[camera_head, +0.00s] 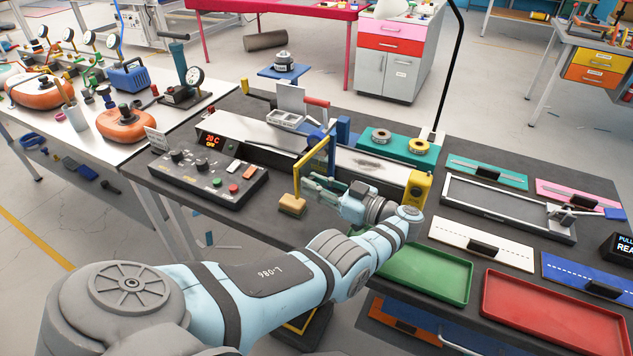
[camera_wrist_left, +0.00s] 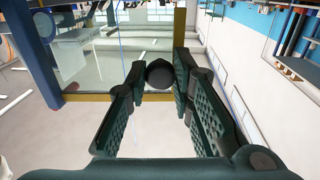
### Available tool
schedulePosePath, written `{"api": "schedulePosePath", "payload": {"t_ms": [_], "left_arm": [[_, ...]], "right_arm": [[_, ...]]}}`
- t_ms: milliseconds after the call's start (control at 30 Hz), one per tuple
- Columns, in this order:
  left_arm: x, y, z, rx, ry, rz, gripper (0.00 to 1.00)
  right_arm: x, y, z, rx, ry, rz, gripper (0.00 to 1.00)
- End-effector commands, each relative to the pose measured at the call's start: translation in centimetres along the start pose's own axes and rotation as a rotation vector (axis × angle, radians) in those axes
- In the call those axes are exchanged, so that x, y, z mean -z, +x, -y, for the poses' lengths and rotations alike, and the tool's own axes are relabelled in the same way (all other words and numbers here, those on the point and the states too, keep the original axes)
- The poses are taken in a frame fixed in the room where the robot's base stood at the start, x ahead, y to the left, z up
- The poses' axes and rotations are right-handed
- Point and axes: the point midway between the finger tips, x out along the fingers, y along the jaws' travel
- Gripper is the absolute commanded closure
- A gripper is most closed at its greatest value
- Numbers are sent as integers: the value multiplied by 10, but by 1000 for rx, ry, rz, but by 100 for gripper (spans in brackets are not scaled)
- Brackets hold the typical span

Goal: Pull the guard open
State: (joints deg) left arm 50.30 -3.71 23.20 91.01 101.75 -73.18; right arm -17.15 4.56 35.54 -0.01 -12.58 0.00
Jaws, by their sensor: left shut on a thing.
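The guard (camera_head: 314,153) is a clear panel in a yellow frame, standing upright over the long silver machine beside a blue post (camera_head: 343,131). In the left wrist view the clear pane (camera_wrist_left: 108,62) shows between the blue post and a yellow upright, with a yellow bar along its bottom. My left gripper (camera_head: 307,187) is at the near side of the guard, low on its frame. In the left wrist view its fingers (camera_wrist_left: 160,82) are on either side of a dark round knob (camera_wrist_left: 160,73) on the guard and are shut on it. My right gripper is not in view.
A control box (camera_head: 208,178) with knobs and buttons stands left of the guard. A tan-topped block (camera_head: 292,204) sits just below the gripper. A green tray (camera_head: 425,272) and a red tray (camera_head: 550,314) lie to the right. A yellow block (camera_head: 417,188) stands at the machine's right end.

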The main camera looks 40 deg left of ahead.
Motion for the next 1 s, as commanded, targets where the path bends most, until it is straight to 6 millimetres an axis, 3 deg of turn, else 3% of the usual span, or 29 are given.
{"api": "schedulePosePath", "payload": {"t_ms": [67, 100, 200, 533, 667, 767, 1000], "left_arm": [[-2, -1, 0, -1, 4, 4, 100], [-2, -1, 0, -1, 4, 4, 72], [-2, -1, 0, -1, 3, 3, 58], [1, 0, 0, -2, 1, 1, 58], [11, -1, -1, -3, -2, 2, 58], [26, 0, 1, -1, -5, 2, 58], [86, -1, 0, -2, -2, 2, 58]], "right_arm": [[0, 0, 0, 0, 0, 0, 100], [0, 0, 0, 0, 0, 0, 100], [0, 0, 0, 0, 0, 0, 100], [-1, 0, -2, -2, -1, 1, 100], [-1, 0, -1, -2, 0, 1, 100], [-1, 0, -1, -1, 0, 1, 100], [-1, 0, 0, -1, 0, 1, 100]]}}
